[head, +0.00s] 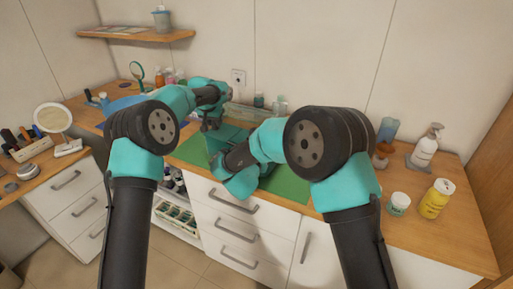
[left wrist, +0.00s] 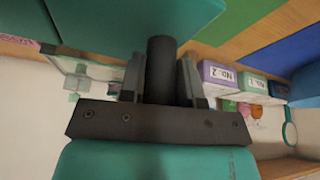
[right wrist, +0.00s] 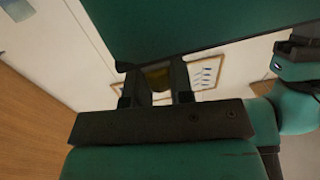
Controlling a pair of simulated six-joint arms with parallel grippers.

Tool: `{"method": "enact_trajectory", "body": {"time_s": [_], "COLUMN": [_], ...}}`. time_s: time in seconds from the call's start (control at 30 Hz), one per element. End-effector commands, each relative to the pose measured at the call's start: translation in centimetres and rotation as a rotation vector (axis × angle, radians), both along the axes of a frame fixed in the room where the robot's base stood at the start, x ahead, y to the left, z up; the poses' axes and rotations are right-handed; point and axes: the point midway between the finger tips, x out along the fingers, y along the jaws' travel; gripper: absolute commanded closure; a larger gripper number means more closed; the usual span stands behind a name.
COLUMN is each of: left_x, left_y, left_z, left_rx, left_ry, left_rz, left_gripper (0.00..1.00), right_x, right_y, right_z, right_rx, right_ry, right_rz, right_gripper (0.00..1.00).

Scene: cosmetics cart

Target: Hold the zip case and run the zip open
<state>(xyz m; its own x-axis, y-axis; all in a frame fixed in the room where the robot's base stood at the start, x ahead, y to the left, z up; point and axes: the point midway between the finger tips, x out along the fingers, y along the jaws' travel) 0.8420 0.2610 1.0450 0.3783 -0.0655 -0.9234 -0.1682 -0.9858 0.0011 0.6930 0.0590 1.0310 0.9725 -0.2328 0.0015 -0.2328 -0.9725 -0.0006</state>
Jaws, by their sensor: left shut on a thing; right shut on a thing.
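How far the zip is open cannot be seen.
The green mat (head: 287,184) has bare room at right. A yellow bottle (head: 436,199), a small jar (head: 398,203) and a pump bottle (head: 425,148) stand on the right counter. Small bottles line the back wall. A round mirror (head: 53,118) stands at left.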

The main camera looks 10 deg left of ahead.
Motion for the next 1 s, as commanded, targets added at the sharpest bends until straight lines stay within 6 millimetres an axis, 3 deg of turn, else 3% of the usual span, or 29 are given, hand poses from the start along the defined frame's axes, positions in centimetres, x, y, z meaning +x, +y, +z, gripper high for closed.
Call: {"method": "enact_trajectory", "body": {"time_s": [0.1,0.13,0.37,0.77,1.0], "left_x": [0.0,0.0,0.0,0.0,0.0], "left_y": [0.0,0.0,0.1,0.0,0.0], "left_z": [0.1,0.1,0.1,0.1,0.1], "left_rx": [0.000,0.000,0.000,0.000,0.000], "left_ry": [-0.003,-0.003,-0.003,-0.002,-0.001], "left_rz": [0.001,0.001,0.001,0.000,0.000], "left_gripper": [1.00,1.00,1.00,1.00,1.00], "right_x": [0.0,0.0,0.0,-0.4,-3.2], "right_y": [0.0,0.0,0.0,0.2,0.9], "right_z": [-0.3,-0.3,-0.3,-0.1,-0.1], "right_rx": [-0.002,-0.002,-0.002,0.000,-0.001], "right_ry": [0.007,0.007,0.007,0.003,0.003], "right_rz": [0.000,0.000,0.000,0.001,0.003], "right_gripper": [1.00,0.76,0.54,0.52,0.52]}}
